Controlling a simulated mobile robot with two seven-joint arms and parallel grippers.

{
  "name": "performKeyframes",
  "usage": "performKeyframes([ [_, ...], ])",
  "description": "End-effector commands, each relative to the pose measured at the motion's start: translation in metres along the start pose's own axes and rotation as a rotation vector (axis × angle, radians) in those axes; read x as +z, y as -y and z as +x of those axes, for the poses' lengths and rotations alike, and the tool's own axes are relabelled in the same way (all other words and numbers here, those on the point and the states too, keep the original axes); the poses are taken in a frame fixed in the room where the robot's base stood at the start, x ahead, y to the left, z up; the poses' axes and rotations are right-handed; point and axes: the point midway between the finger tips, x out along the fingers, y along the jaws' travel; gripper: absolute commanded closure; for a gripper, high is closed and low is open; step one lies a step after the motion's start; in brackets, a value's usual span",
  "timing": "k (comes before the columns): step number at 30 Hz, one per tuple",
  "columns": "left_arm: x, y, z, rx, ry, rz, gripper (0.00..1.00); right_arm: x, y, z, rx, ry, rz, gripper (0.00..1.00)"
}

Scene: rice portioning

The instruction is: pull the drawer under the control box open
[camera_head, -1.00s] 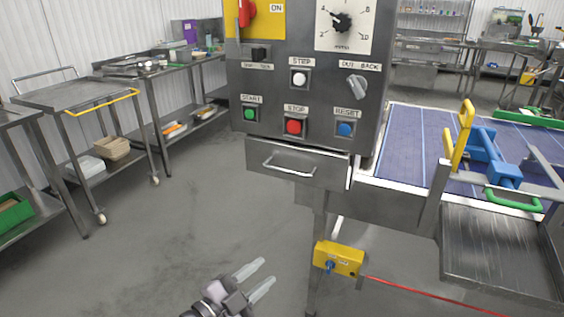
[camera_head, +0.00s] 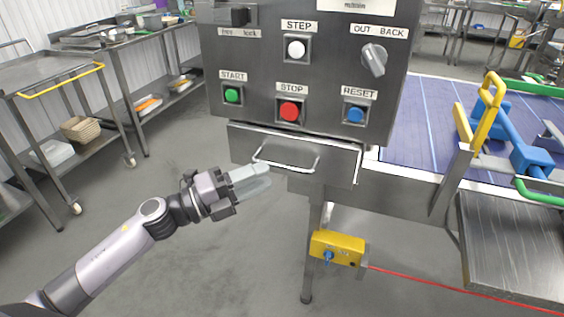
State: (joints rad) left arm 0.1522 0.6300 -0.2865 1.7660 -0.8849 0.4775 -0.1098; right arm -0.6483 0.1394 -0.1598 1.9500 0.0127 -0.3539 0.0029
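The control box (camera_head: 262,62) is a grey panel with switches and push buttons. The grey drawer (camera_head: 338,166) is directly under it and looks shut, its front close beneath the box. A bar handle (camera_head: 290,168) runs across the drawer front. My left gripper (camera_head: 268,176) comes in from the left, its pale fingers pointing right at the left end of the handle. The fingers show one above the other, apart and with nothing seen between them. The upper fingertip is very near the handle; I cannot tell whether it touches. My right gripper is not in view.
A yellow box (camera_head: 337,248) with a red cable is below the drawer, by a table leg. A blue conveyor belt (camera_head: 412,135) lies to the right, with a yellow and blue fixture (camera_head: 487,110). A wheeled cart (camera_head: 50,75) stands at the left. Floor left of the drawer is clear.

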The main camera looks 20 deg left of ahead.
Motion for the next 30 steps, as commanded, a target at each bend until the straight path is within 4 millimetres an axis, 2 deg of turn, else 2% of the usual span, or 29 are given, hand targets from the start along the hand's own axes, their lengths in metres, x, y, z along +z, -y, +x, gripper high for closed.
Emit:
performKeyframes([
  [6,0.001,0.004,0.033,-0.004,0.001,-0.002,0.64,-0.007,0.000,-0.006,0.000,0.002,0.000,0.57],
  [12,0.000,0.002,0.055,-0.003,0.002,-0.004,0.64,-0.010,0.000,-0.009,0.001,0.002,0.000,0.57],
  [23,0.000,0.001,0.061,-0.001,0.002,-0.003,0.64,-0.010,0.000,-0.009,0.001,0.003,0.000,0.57],
  [26,0.000,0.001,0.061,-0.001,0.002,-0.003,0.93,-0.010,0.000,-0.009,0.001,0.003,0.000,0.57],
  [27,0.000,0.001,0.061,-0.001,0.002,-0.003,1.00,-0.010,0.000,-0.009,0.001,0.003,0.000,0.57],
  [30,0.000,0.001,0.061,-0.001,0.002,-0.003,1.00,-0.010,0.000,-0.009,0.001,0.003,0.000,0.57],
])
